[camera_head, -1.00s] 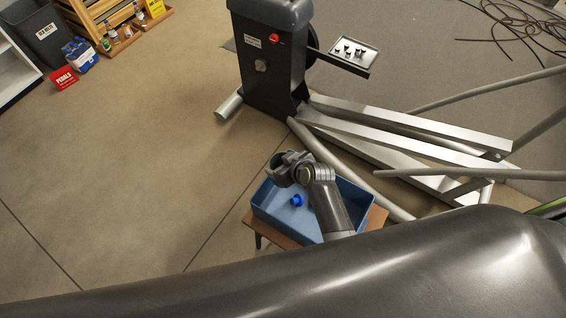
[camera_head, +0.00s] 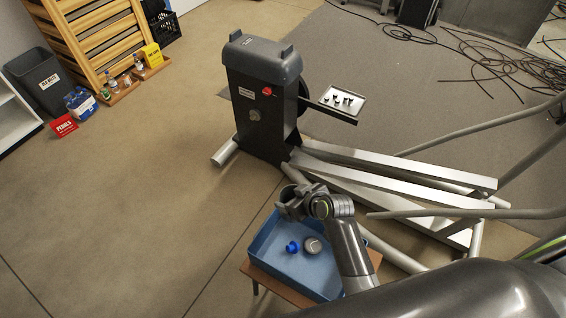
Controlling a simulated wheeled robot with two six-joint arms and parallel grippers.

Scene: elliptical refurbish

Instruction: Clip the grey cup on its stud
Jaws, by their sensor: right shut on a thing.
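My right gripper (camera_head: 291,203) is above the far-left side of a blue bin (camera_head: 262,251), below the dark machine housing. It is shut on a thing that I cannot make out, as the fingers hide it. A grey round cup-like piece (camera_head: 313,246) lies in the bin, just below my wrist. A small blue piece (camera_head: 292,247) lies to its left. The machine housing (camera_head: 262,90) stands beyond the bin and bears a grey round piece (camera_head: 254,115) and a red knob (camera_head: 267,91). I cannot tell which stud is meant. My left gripper is not in view.
The bin sits on a small wooden stand (camera_head: 262,276). Silver rails (camera_head: 400,165) and tubes extend right of the housing. A small tray (camera_head: 342,101) with dark studs juts from it. Cables lie at the back right.

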